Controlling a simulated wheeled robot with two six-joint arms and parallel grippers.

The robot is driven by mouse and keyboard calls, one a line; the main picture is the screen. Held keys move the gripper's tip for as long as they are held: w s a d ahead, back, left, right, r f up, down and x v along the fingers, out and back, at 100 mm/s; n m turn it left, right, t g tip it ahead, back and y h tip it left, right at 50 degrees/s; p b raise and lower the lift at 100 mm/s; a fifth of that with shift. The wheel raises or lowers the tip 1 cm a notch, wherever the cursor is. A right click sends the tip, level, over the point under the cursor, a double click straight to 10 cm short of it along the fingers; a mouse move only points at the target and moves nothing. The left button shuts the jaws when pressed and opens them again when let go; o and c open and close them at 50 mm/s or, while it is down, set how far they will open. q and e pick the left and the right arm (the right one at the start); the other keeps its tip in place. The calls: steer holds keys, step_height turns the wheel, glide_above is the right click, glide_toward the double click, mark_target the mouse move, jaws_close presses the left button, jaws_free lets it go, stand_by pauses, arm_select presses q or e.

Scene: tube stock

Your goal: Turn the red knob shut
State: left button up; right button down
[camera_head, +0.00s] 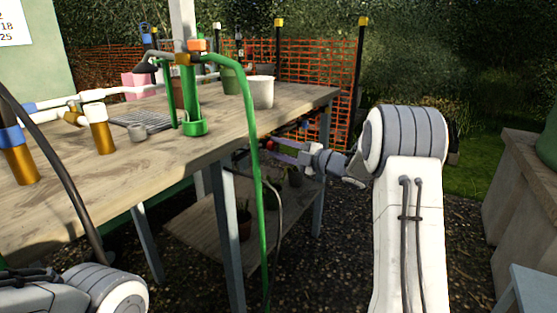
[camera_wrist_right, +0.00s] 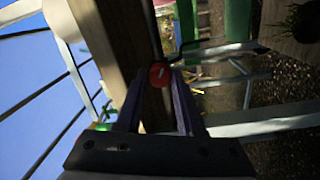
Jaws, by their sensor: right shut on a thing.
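The red knob (camera_wrist_right: 160,74) shows in the right wrist view as a small red disc with a pale mark, beside the wooden table edge. It lies between the fingertips of my right gripper (camera_wrist_right: 158,80), which is shut on it. In the head view my right gripper (camera_head: 275,151) reaches in from the right to the table's right edge. A bit of the red knob (camera_head: 269,144) shows there, just right of a green hose. My left arm shows only in the bottom left corner of the head view, and its gripper is out of view.
The wooden table (camera_head: 235,122) carries a green stand (camera_head: 194,127), a white pot (camera_head: 261,92) and white pipes with brass-coloured parts. The green hose (camera_head: 250,130) hangs over the front edge close to my right gripper. Potted plants stand on the lower shelf (camera_head: 205,230).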

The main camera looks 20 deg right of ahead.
steer(key=n+b, duration=0.8)
steer(key=b, duration=0.1)
steer(key=shift+d+f+n+y+b, duration=0.15)
steer(key=shift+f+n+y+b, duration=0.15)
steer(key=shift+f+n+b, duration=0.1)
steer(key=n+b, duration=0.8)
steer(key=shift+n+g+b, duration=0.3)
steer(key=shift+g, duration=0.1)
steer(key=n+b, duration=0.3)
steer(key=shift+r, duration=0.1)
steer(key=shift+w+r+n+b, duration=0.15)
steer(key=shift+n+b, duration=0.85)
steer(key=shift+n, duration=0.9)
steer(key=shift+d, duration=0.1)
steer(key=c, duration=0.5)
jaws_free()
steer(key=shift+r, duration=0.1)
